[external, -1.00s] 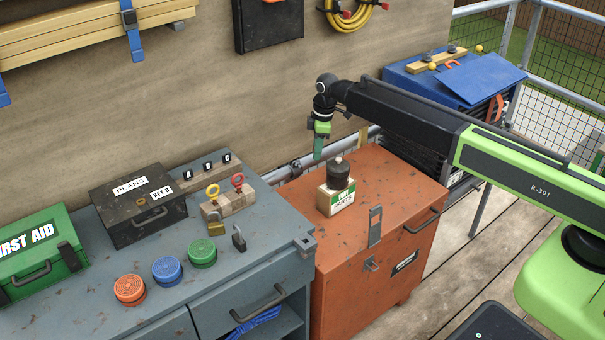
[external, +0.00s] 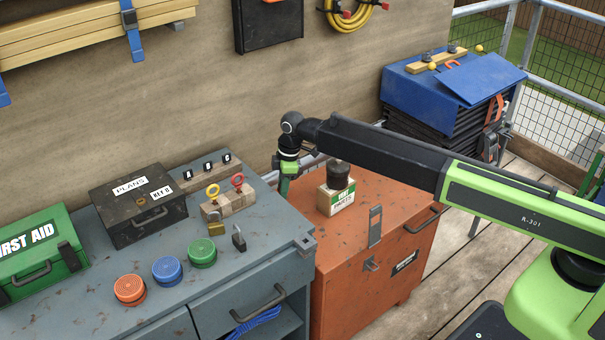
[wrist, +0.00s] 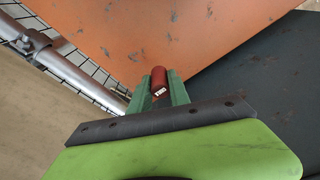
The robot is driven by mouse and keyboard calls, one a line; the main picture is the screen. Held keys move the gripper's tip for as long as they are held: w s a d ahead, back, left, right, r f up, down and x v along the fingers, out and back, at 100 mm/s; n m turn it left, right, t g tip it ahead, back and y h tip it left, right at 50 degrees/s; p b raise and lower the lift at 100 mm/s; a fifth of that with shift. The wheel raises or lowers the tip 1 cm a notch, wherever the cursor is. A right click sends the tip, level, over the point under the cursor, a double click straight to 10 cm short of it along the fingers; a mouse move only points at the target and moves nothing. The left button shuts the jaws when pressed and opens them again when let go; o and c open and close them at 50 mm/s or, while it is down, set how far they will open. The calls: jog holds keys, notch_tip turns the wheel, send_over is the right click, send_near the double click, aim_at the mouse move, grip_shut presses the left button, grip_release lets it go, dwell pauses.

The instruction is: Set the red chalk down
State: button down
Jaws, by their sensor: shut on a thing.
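The red chalk (wrist: 159,76) is a short red stick with a small white label at its near end. It sits between the two green fingers of my gripper (wrist: 158,90) in the wrist view, and the fingers are shut on it. In the external view my gripper (external: 284,186) points down near the back left corner of the orange chest (external: 345,262), close to the back edge of the grey workbench (external: 262,222). The chalk cannot be made out there. How high it hangs is hard to tell.
A wooden block (external: 338,200) with a dark round-topped item stands on the chest. Key-holder blocks (external: 228,203), padlocks, a black plans box (external: 139,208) and coloured round lids (external: 167,269) are on the workbench. A grey rail (wrist: 75,70) with mesh runs close behind.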

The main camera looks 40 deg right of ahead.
jog(key=shift+f, duration=0.3)
notch_tip(320, 180, down, 4)
jog(key=b, duration=0.3)
jog(key=shift+b, duration=0.4)
jog(key=shift+r, duration=0.3)
jog(key=shift+f, duration=0.2)
jog(key=c, duration=1.2)
grip_release()
jog(key=shift+c, duration=0.2)
jog(key=shift+r, duration=0.1)
notch_tip(320, 180, up, 12)
jog(key=d+p, duration=0.1)
jog(key=p, duration=1.1)
jog(key=shift+s+d, duration=0.35)
jog(key=shift+s, duration=0.1)
